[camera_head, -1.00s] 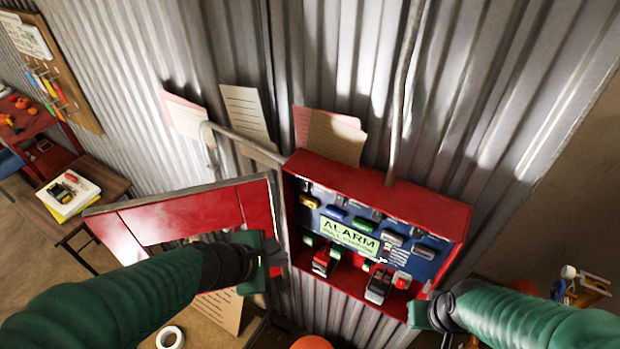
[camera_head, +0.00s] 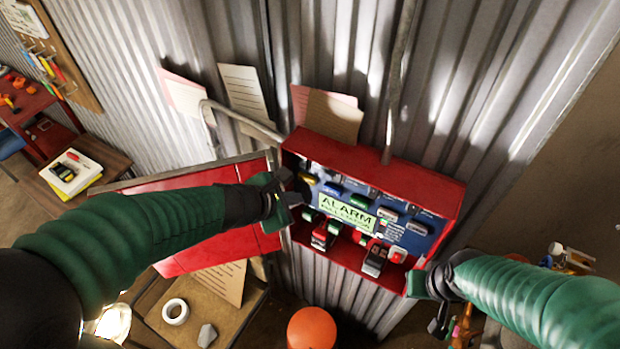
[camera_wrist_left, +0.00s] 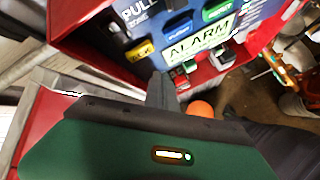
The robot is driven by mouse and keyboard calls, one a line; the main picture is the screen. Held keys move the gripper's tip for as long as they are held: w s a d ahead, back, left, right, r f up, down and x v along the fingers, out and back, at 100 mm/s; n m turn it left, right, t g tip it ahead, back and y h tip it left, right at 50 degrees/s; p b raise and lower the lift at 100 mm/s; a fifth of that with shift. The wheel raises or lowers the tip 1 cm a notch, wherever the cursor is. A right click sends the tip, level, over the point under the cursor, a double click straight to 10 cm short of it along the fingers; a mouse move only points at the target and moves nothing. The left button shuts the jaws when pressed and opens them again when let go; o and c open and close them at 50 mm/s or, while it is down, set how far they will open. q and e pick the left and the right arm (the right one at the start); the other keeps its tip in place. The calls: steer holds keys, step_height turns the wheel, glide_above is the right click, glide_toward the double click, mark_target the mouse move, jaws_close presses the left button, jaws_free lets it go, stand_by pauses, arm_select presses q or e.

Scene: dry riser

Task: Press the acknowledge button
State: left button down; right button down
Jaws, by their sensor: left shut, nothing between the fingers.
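The red alarm box (camera_head: 384,169) is open on the corrugated wall, and its blue panel carries a green ALARM label (camera_head: 346,212). Several coloured buttons sit above the label: yellow (camera_head: 308,178), blue, green and pale ones. A red button on a white base (camera_head: 397,255) is at the lower right. I cannot read which one is the acknowledge button. My left gripper (camera_head: 293,199) is shut and empty at the box's left edge, beside the panel. Its finger also shows in the left wrist view (camera_wrist_left: 161,92), below the yellow button (camera_wrist_left: 140,51). My right gripper (camera_head: 432,300) is by the box's lower right corner; its fingers are unclear.
The red door (camera_head: 225,250) hangs open to the left, partly behind my left arm. Papers (camera_head: 333,116) and conduit are on the wall above. A small table with a white tape roll (camera_head: 175,311) and an orange ball-like object (camera_head: 311,328) are below.

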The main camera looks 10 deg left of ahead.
mark_target(307, 179)
arm_select(q)
steer(key=w, duration=0.2)
steer(key=shift+w+a, duration=0.2)
steer(key=shift+w, duration=0.1)
arm_select(e)
steer(key=shift+w+a+r, duration=0.1)
steer(key=shift+a+r, duration=0.15)
steer(key=shift+a, duration=0.4)
stand_by(0.4)
arm_select(q)
steer(key=shift+d, duration=0.35)
arm_select(e)
steer(key=shift+d, duration=0.35)
arm_select(q)
steer(key=shift+w+a, duration=0.1)
steer(key=shift+a, duration=0.05)
arm_select(e)
steer(key=shift+a, duration=0.25)
arm_select(q)
steer(key=shift+w+d, duration=0.2)
steer(key=shift+w, duration=0.1)
arm_select(e)
steer(key=shift+d, duration=0.1)
